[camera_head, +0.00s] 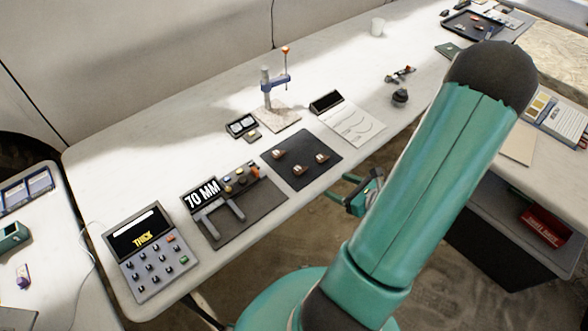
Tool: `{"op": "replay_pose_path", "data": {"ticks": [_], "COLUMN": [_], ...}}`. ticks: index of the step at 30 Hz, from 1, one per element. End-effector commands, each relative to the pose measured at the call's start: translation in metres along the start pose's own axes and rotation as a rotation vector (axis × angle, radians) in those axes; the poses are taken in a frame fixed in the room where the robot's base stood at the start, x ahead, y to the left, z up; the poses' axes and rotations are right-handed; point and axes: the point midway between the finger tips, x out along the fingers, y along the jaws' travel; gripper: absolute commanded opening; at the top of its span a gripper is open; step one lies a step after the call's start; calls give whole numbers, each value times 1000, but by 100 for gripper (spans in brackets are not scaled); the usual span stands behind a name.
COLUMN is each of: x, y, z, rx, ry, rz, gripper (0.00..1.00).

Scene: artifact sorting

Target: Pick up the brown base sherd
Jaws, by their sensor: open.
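Three small brown sherds lie apart on a dark mat (290,182) on the white table: one at the left (277,154), one at the front (298,171), one at the right (322,158). Each shows a pale patch. They are too small to tell which is the base sherd. My gripper (337,187) is off the table's front edge, to the right of and nearer than the mat. Its teal fingers point left, apart and empty. It touches no sherd. My teal arm hides part of the scene at the right.
Left of the mat are a caliper-like device with a "70 MM" display (201,193) and a keypad reading "THICK" (142,240). Behind stand a clamp stand (268,88) and a small scale (241,126). A white sheet (352,120) lies right of the mat.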

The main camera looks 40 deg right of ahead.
Motion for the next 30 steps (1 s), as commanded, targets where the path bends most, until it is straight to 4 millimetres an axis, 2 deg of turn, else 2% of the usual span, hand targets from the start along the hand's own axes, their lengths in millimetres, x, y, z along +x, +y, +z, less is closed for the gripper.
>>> {"op": "replay_pose_path", "data": {"ticks": [12,20,27,30], "x": [66,89,126,134], "y": [-1,1,3,4], "z": [-2,-2,-2,-1], "rx": [-1,-1,-2,-1], "ry": [0,0,-1,0], "rz": [5,5,5,4], "gripper": [64,64,64,64]}}
